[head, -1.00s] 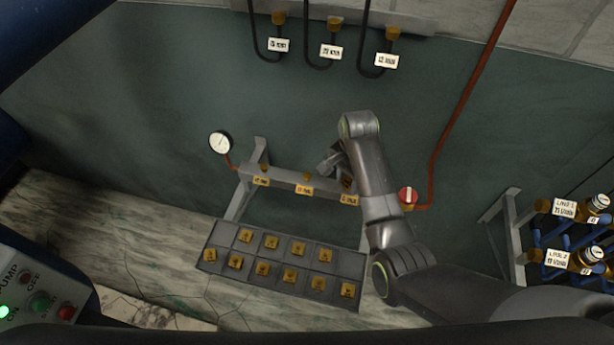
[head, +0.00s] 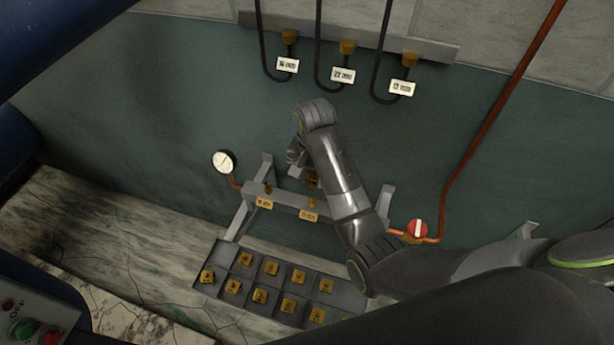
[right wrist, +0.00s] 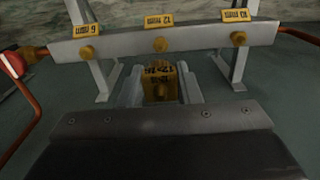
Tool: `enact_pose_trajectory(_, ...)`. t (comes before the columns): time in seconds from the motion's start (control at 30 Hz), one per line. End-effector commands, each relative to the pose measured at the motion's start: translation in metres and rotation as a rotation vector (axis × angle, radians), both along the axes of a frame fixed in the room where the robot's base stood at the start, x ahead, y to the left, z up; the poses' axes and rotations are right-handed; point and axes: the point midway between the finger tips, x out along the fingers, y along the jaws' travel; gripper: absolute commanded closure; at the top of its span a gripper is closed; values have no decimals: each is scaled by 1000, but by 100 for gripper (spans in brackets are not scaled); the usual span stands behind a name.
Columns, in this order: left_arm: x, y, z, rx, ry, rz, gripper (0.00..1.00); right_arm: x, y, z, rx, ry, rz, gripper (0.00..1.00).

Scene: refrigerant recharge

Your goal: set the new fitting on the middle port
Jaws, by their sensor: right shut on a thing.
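My right gripper (right wrist: 161,90) is shut on a yellow-brass fitting (right wrist: 159,82) with dark print on its top. In the right wrist view the fitting stands in line with the middle port (right wrist: 160,44), below it in the picture, with a gap between them. The middle port is a round brass stub on a grey rail (right wrist: 200,38), under a yellow label that reads 12 mm. In the head view the right gripper (head: 303,165) and the fitting (head: 312,179) are close to the rail's middle; the arm hides the rail's right part. My left gripper is not in view.
Outer ports stand left (right wrist: 87,52) and right (right wrist: 238,38) of the middle one. A gauge (head: 224,161) and a red-knobbed valve (head: 417,229) flank the rail. Below is a tray (head: 208,289) of several brass fittings. Labelled hoses (head: 343,75) hang above.

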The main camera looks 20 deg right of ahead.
Motion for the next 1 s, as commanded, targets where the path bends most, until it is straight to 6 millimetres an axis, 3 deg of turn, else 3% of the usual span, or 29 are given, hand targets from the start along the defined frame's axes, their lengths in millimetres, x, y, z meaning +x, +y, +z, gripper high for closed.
enact_pose_trajectory(0.27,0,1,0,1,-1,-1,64,-1,-1,-11,-1,3,6,95)
enact_pose_trajectory(0.87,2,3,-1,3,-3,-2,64,-1,-1,-65,0,1,5,95)
enact_pose_trajectory(1.0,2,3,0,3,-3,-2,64,-1,-1,-63,-1,1,5,95)
